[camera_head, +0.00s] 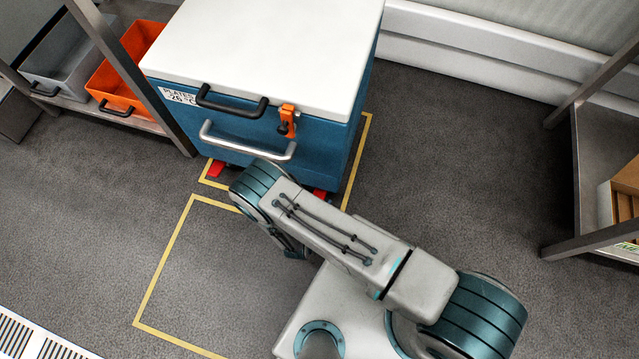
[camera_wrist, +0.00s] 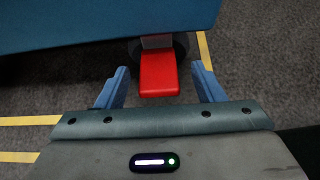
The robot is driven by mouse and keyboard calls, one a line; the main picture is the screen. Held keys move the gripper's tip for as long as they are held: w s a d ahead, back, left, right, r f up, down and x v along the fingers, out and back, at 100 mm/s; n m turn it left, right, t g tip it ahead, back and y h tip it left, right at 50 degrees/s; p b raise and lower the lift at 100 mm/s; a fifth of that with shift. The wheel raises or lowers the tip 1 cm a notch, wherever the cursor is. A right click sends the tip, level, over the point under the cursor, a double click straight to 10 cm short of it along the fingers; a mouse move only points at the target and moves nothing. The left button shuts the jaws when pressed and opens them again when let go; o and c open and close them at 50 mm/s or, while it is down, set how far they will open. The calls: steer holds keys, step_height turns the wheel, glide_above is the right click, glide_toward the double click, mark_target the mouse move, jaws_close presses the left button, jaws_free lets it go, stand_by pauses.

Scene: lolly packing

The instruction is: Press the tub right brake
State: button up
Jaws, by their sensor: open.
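The blue tub (camera_head: 240,129) with a white lid (camera_head: 265,45) stands at the top middle of the head view, inside a yellow floor outline. Two red brake pedals show low on its front: the left one (camera_head: 216,168) and the right one (camera_head: 320,194), which my arm partly covers. In the wrist view a red brake pedal (camera_wrist: 158,75) sticks out under the tub's blue edge (camera_wrist: 90,25), in front of a dark wheel. My gripper (camera_wrist: 160,88) is open and empty, its blue fingers on either side of the pedal's line.
A shelf with a grey bin (camera_head: 62,62) and an orange bin (camera_head: 118,88) stands left of the tub. Another shelf frame (camera_head: 580,190) stands at the right. A silver handle (camera_head: 247,146) juts from the tub.

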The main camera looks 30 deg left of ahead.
steer(key=p+v, duration=0.2)
steer(key=v, duration=0.7)
